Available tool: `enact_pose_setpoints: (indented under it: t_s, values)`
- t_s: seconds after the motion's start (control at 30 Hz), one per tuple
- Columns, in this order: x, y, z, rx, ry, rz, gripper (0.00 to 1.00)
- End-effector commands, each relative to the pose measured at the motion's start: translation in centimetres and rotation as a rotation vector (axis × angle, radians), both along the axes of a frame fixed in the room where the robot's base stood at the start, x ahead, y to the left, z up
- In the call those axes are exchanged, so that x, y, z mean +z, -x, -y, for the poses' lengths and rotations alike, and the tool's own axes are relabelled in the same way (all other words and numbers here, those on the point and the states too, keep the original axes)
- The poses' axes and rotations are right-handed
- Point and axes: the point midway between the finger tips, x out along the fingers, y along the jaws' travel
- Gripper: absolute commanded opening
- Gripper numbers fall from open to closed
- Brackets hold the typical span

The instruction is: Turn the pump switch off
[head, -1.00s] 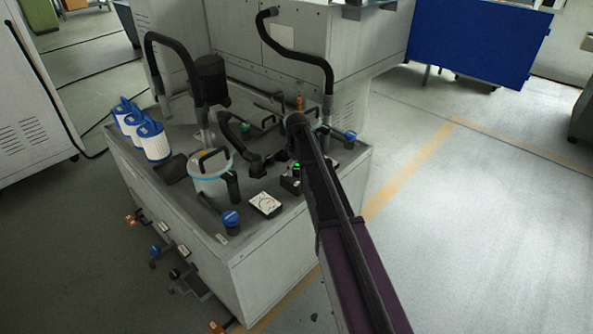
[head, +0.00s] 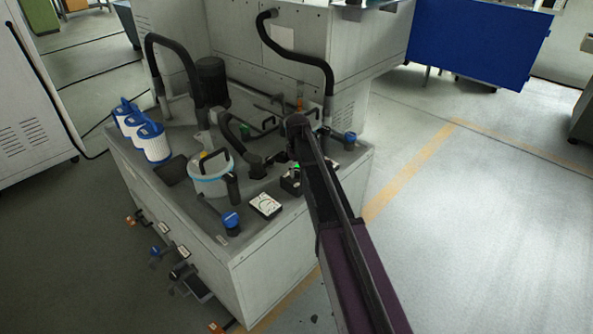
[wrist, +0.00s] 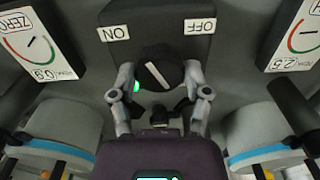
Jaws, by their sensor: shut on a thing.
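The pump switch is a round black knob (wrist: 160,74) with a white pointer line, on a dark plate (wrist: 158,42). The plate has an ON label (wrist: 113,33) and an OFF label (wrist: 200,26), both upside down in the wrist view. The pointer line slants from upper left, toward the ON side, to lower right. A green lamp (wrist: 136,87) glows beside the knob. My gripper (wrist: 159,76) is shut on the knob, one finger on each side. In the head view my arm partly hides the dark switch box (head: 290,184), and the knob cannot be made out.
Two dial gauges (wrist: 38,45) (wrist: 292,38) flank the switch plate. Lidded filter housings (wrist: 60,130) (wrist: 262,128) stand below. In the head view, a blue-capped valve (head: 231,221), a white canister (head: 210,178) and black hoses (head: 327,75) crowd the cabinet top.

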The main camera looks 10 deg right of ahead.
Motion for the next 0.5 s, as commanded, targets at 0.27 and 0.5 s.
enact_pose_setpoints:
  t_s: [0.27,0.5]
  values:
    - [-0.04,0.25,-0.18,-0.185,-0.004,-0.005,0.14]
    - [-0.04,0.28,-0.16,-0.405,-0.004,-0.006,0.14]
